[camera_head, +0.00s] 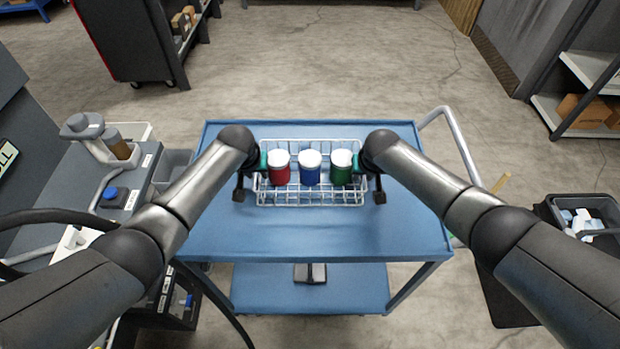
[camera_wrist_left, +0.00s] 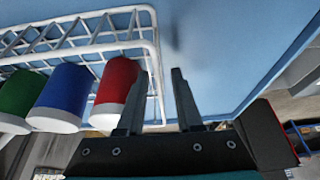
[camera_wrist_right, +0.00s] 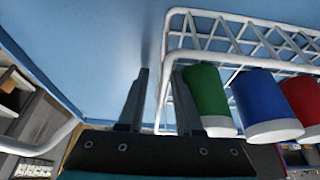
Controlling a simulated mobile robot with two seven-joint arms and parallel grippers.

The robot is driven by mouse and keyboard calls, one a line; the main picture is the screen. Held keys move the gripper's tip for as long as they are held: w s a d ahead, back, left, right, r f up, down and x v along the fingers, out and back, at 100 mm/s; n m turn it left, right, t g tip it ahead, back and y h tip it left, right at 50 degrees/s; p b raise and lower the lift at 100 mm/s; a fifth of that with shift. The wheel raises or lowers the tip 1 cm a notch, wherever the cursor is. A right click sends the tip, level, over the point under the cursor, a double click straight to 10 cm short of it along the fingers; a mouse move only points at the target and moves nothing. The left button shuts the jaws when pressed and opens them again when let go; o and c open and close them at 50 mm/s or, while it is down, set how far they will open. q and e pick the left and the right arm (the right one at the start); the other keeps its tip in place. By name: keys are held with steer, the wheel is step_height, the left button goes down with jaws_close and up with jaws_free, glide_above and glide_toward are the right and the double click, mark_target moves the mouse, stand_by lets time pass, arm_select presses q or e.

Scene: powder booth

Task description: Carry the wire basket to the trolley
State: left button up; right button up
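The white wire basket (camera_head: 310,198) is over the blue trolley's top deck (camera_head: 310,235) and looks to rest on it. It holds a red jar (camera_head: 279,174), a blue jar (camera_head: 310,174) and a green jar (camera_head: 341,174), all with white lids. My left gripper (camera_head: 248,182) is at the basket's left end; in the left wrist view its fingers (camera_wrist_left: 160,95) stand apart around the end wires. My right gripper (camera_head: 374,183) is at the right end; its fingers (camera_wrist_right: 157,95) also stand apart around the end wires. Head-view fingertips are partly hidden by the wrists.
A grey bench (camera_head: 120,190) with equipment stands close on the trolley's left. The trolley's handle (camera_head: 455,140) is on its right, with a dark bin (camera_head: 585,215) beyond. The deck in front of the basket is clear. A dark cabinet (camera_head: 140,45) stands behind left.

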arm_select(q)
steer(key=shift+v, duration=3.45)
arm_select(e)
steer(key=shift+v, duration=6.05)
steer(key=shift+s+f, duration=0.1)
